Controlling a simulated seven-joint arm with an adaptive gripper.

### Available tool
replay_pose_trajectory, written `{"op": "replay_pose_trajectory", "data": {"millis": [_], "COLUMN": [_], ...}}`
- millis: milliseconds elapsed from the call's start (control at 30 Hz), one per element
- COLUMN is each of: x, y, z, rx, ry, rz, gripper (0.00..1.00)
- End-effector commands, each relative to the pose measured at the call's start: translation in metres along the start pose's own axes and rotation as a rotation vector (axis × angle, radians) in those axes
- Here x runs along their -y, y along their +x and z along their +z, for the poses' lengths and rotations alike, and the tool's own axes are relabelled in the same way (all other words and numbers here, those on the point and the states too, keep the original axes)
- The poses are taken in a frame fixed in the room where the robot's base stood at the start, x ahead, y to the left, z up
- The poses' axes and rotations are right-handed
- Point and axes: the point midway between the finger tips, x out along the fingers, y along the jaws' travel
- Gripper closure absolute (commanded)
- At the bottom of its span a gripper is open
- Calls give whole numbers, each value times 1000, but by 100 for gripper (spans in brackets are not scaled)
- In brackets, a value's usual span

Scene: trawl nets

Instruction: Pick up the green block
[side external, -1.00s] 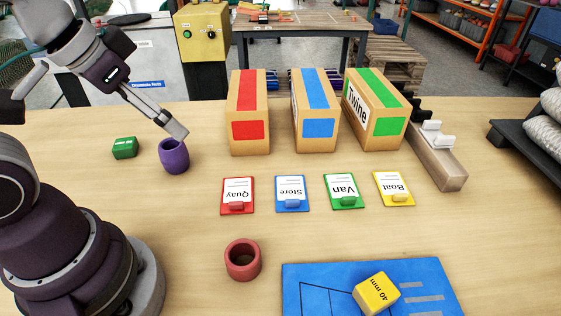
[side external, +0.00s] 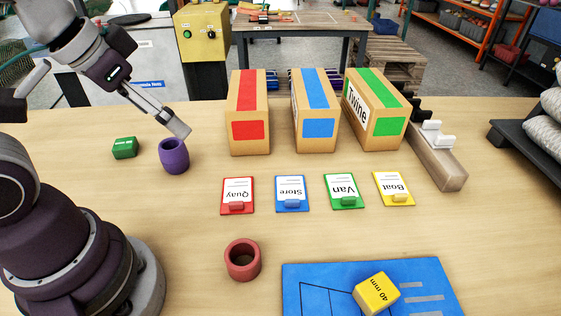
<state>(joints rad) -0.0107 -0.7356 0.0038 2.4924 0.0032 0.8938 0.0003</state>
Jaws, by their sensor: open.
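The green block (side external: 124,148) lies on the wooden table at the left, just left of a purple cup-like ring (side external: 173,156). My gripper (side external: 178,130) is open and empty, above and behind the purple ring, to the right of the green block and apart from it. Its fingers point down to the right. From this side the gap between the fingers is hard to make out.
Boxes with red (side external: 249,115), blue (side external: 315,112) and green (side external: 376,110) tape stand at the back. Several clip cards, such as the Quay card (side external: 237,195), lie before them. A red ring (side external: 242,260) and a yellow block (side external: 376,293) on a blue mat (side external: 440,290) are in front.

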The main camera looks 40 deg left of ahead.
Motion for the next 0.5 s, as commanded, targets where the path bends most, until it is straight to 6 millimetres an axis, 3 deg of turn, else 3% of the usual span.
{"op": "replay_pose_trajectory", "data": {"millis": [133, 267, 400, 500], "x": [34, 110, 206, 254], "y": [16, 45, 74, 85], "z": [-22, -36, -7, 27], "rx": [27, 41, 59, 75], "ry": [-167, -425, -677, -793], "rz": [-46, -143, -278, -357], "gripper": [15, 15, 15, 15]}}
